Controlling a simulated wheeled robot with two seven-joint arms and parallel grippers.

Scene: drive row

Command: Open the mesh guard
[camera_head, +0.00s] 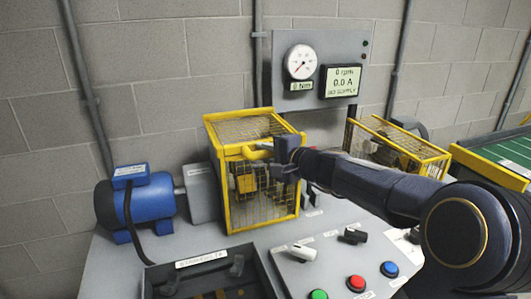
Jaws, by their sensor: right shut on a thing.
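The mesh guard (224,204) is a yellow-framed wire box standing on the grey bench, right of the blue motor. It looks down over the parts inside, with a yellow part (246,183) showing through the mesh. My right gripper (272,153) is at the upper front edge of the guard, shut on its yellow handle (256,154). The fingers hide part of the handle and the guard's top right corner. My left gripper is not in view.
The blue motor (150,203) stands left of the guard. A second yellow mesh cage (402,139) is behind my right arm. A gauge panel (320,50) rises behind.

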